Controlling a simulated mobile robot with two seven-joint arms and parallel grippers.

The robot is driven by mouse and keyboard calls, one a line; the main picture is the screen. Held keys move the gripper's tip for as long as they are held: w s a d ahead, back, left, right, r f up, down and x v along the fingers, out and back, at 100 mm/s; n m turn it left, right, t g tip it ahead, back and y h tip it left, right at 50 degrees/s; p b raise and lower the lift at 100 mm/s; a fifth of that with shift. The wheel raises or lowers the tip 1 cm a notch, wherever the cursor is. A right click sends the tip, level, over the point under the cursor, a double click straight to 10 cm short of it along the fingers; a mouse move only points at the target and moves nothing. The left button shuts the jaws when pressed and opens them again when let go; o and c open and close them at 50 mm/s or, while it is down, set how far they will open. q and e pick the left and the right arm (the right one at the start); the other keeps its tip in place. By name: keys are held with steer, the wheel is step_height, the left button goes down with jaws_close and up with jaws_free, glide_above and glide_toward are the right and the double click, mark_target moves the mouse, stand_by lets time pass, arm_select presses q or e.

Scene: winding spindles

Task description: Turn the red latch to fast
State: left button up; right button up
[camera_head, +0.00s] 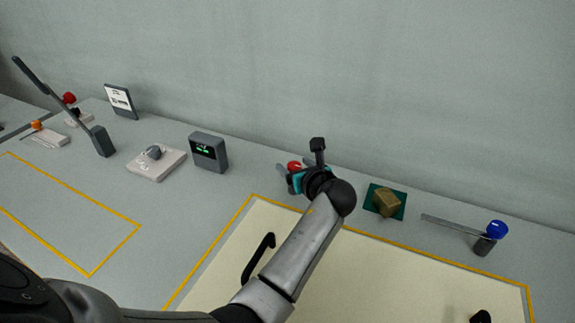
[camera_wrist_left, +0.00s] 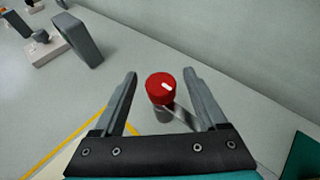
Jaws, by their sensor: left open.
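The red latch (camera_head: 294,165) stands on the grey table near the back wall, partly hidden by my left gripper in the head view. In the left wrist view its round red cap (camera_wrist_left: 160,87) bears a white mark and sits on a dark post. A flat grey bar (camera_wrist_left: 183,116) runs from the post toward the lower right. My left gripper (camera_wrist_left: 160,74) is open, with one finger on each side of the cap and a visible gap to both. It also shows in the head view (camera_head: 295,171).
A blue-capped latch (camera_head: 497,230) with a long bar stands at the right. A brass block (camera_head: 386,203) sits on a green pad. A dark display box (camera_head: 209,152) and a pale base with a grey knob (camera_head: 156,164) are left. A cream board (camera_head: 380,275) lies in front.

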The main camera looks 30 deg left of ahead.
arm_select(q)
steer(key=shift+w+a, duration=0.15)
steer(key=shift+a, duration=0.05)
jaws_close()
stand_by(0.6)
stand_by(0.9)
